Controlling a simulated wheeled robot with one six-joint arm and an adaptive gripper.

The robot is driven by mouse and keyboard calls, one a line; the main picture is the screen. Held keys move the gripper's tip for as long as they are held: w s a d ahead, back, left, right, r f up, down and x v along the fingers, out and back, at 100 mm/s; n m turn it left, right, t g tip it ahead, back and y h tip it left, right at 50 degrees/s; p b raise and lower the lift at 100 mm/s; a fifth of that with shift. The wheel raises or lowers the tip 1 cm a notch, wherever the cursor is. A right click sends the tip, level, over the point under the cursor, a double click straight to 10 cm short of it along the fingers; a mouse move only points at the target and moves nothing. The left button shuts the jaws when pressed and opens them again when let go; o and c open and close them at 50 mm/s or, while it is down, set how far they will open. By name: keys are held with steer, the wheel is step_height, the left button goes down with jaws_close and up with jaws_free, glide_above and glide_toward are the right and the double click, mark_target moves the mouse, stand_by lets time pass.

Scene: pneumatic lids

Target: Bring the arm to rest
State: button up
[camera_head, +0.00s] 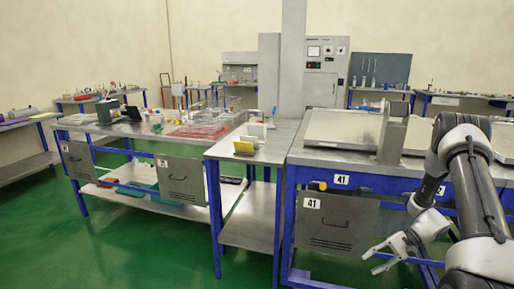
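My arm comes in at the right of the head view, with its elbow raised above the right workbench and its forearm reaching down in front of it. My gripper (378,262) hangs low in front of the right bench, to the right of the drawer front marked 41. Its fingers look spread apart with nothing between them. It appears clear of the bench. The far side of the gripper is hidden.
The right bench (345,165) has blue legs and carries a large flat panel (340,126). A narrow table (275,151) holds a yellow item (244,146). The left bench (95,124) carries trays and small items. Green floor (130,240) is open at left front.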

steer(key=s+a+r+n+t+h, duration=0.1)
steer(key=s+r+n+h, duration=0.2)
steer(key=s+r, duration=0.5)
steer(key=s+a+r+n+t+h, duration=0.1)
steer(key=s+r+h, duration=0.3)
steer(key=r, duration=1.5)
steer(key=s+a+r+n+t+h, duration=0.2)
steer(key=s+r+n+t+h, duration=0.1)
steer(key=s+r, duration=0.9)
step_height(320, 180, up, 2)
steer(key=shift+r+n+h, duration=0.2)
steer(key=shift+n+h, duration=0.3)
steer(key=shift+n, duration=0.3)
